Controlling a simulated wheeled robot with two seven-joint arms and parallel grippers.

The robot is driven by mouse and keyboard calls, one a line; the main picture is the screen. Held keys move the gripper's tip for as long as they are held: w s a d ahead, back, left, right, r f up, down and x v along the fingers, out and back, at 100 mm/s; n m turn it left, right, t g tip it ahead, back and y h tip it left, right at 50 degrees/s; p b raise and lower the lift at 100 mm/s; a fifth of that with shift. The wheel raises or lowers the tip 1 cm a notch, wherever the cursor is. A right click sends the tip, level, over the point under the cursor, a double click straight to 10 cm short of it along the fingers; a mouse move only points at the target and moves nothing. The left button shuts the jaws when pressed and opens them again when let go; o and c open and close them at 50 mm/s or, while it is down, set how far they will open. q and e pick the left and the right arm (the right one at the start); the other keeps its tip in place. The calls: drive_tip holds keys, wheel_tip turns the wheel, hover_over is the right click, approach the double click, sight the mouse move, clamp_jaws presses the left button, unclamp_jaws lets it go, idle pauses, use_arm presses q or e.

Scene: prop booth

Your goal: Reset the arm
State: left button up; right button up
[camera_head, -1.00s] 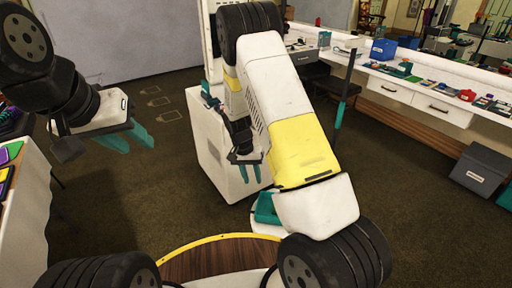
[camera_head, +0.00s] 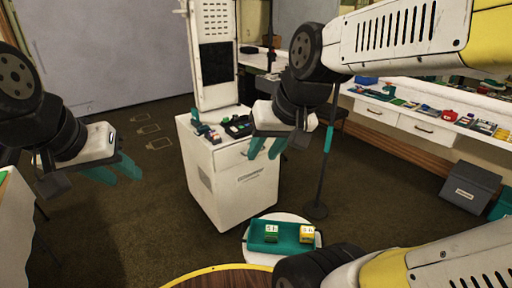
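My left gripper (camera_head: 122,172) is at the left with its two teal fingers apart and nothing between them. It hangs above the dark floor. My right gripper (camera_head: 267,149) is near the middle, in front of the white drawer cabinet (camera_head: 228,190) in the picture. Its two teal fingers point down, apart and empty. My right arm comes in from the right edge, raised high across the upper right.
A teal tray (camera_head: 262,247) on a round white stand (camera_head: 290,217) holds a green block (camera_head: 271,238) and a yellow block (camera_head: 306,238). A black pole stand (camera_head: 322,175) stands behind. A counter (camera_head: 430,125) runs along the right.

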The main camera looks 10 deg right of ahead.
drive_tip(key=shift+s+r+t, duration=0.15)
drive_tip(key=shift+s, duration=0.45)
drive_tip(key=shift+s+r+t, duration=0.15)
drive_tip(key=shift+s, duration=0.45)
